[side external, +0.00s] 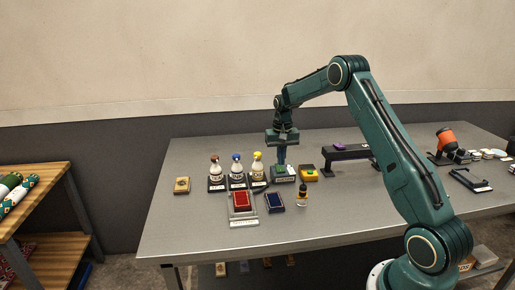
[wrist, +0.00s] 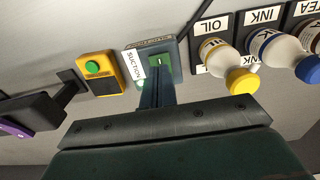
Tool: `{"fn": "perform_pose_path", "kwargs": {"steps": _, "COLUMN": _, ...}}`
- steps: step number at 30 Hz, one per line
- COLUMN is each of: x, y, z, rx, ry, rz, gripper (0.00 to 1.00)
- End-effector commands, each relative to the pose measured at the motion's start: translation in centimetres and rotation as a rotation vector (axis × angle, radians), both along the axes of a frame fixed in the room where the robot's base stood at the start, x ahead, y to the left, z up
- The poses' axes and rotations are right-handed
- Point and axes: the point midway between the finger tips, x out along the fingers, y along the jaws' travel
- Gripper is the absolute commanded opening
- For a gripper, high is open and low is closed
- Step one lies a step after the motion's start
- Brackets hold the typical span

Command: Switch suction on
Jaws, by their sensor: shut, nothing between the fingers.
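The suction box (wrist: 172,46) is a small grey-teal box with a white label reading SUCTION. It also shows in the side view (side external: 284,179), near the middle of the table. A bit of green shows on its top beside my fingers. My gripper (wrist: 160,64) points down with its fingers together and empty. Its fingertips (side external: 282,165) are over the top of the box, at or just above it; I cannot tell whether they touch. The fingers hide most of the box top, so the switch and its position cannot be made out.
A yellow box with a green button (wrist: 93,67) stands close beside the suction box. Bottles with yellow, blue and brown caps (side external: 237,173) stand on the other side. A red pad in a tray (side external: 242,200), a blue pad (side external: 275,202) and a small bottle (side external: 302,197) lie in front.

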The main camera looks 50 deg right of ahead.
Motion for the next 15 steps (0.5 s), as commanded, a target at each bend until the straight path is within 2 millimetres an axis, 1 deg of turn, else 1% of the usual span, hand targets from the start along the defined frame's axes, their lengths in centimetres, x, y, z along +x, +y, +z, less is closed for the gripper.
{"fn": "perform_pose_path", "kwargs": {"steps": 15, "x": 0.0, "y": 0.0, "z": 3.0, "rx": -0.001, "ry": -0.001, "rz": 0.000, "gripper": 0.00}}
